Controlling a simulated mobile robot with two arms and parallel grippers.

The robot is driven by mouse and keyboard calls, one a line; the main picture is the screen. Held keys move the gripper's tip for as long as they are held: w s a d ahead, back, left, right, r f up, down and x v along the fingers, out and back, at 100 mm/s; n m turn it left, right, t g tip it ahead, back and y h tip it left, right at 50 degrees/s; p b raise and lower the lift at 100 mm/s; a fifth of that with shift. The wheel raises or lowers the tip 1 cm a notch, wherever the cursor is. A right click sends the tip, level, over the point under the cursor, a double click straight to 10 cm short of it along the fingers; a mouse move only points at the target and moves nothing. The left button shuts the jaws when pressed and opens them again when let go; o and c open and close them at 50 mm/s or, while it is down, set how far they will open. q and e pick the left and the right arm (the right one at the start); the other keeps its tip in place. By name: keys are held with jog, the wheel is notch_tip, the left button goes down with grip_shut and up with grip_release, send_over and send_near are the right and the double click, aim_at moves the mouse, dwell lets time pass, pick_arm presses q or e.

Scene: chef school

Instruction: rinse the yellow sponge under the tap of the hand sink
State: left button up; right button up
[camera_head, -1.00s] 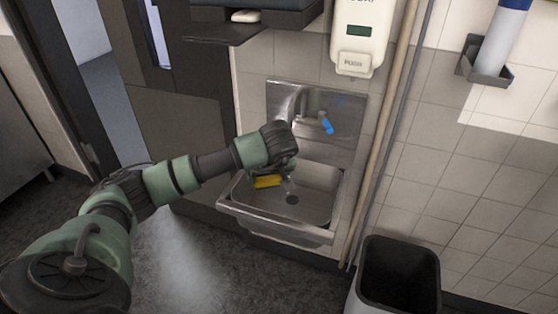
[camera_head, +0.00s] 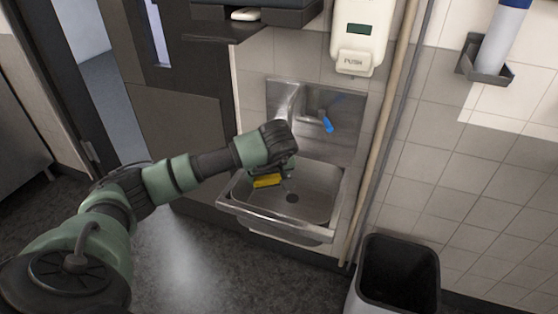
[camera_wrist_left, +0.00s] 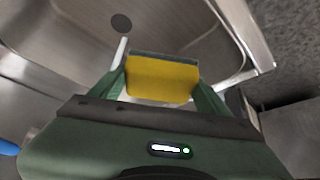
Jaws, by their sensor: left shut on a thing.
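The yellow sponge (camera_head: 267,181) is held over the left part of the hand sink basin (camera_head: 315,190). My left gripper (camera_head: 275,174) is shut on it, with the wrist in front of the tap. In the left wrist view the sponge (camera_wrist_left: 162,80) sits between the two green fingers of the left gripper (camera_wrist_left: 160,88), with a dark edge along its far side. The tap's blue lever (camera_head: 328,125) shows to the right of my wrist. The spout is mostly hidden, and I cannot tell whether water is running. My right gripper is not in view.
A soap dispenser (camera_head: 357,38) hangs above and right of the sink. An open dark bin (camera_head: 398,275) stands on the floor at the lower right. A pipe (camera_head: 392,115) runs down the tiled wall beside the sink. The drain hole (camera_wrist_left: 121,23) shows in the basin.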

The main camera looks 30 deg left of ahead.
pick_arm(q)
jog(key=shift+r, duration=0.1)
jog(key=shift+s+r+p, duration=0.25)
jog(key=shift+p, duration=0.1)
jog(key=s+r+p, duration=0.2)
jog(key=shift+s+d+r, duration=0.1)
jog(key=shift+s+d, duration=0.1)
jog(key=shift+s, duration=0.15)
jog(key=shift+s+d+r+p, duration=0.1)
jog(key=shift+s+r+p, duration=0.15)
jog(key=shift+s, duration=0.2)
jog(key=shift+s+d+r+p, duration=0.1)
jog(key=shift+s+r, duration=0.25)
jog(key=shift+s, duration=0.1)
